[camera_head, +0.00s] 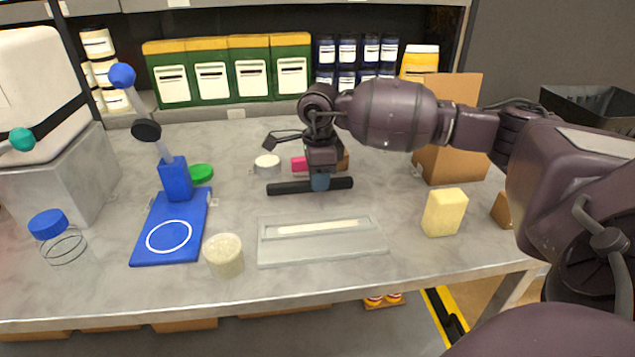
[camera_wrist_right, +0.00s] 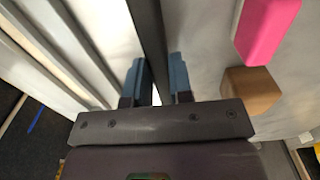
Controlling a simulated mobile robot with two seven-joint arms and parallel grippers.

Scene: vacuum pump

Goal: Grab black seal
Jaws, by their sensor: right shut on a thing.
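The black seal (camera_head: 288,187) is a long thin dark bar, lying crosswise behind the grey grooved tray (camera_head: 262,245) in the head view. My right gripper (camera_head: 320,182) points down onto the middle of the seal. In the right wrist view, the dark seal (camera_wrist_right: 147,30) runs between the two blue fingers of my right gripper (camera_wrist_right: 157,80), which is shut on it. I cannot tell whether the seal is touching the table. My left gripper is not in view.
A pink block (camera_wrist_right: 268,25) and a brown block (camera_wrist_right: 250,92) lie close by the right gripper. A blue stand (camera_head: 170,225), a cream-coloured jar (camera_head: 224,258) and a yellow sponge-like block (camera_head: 444,213) stand around the tray. A cardboard box (camera_head: 455,150) stands behind at right.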

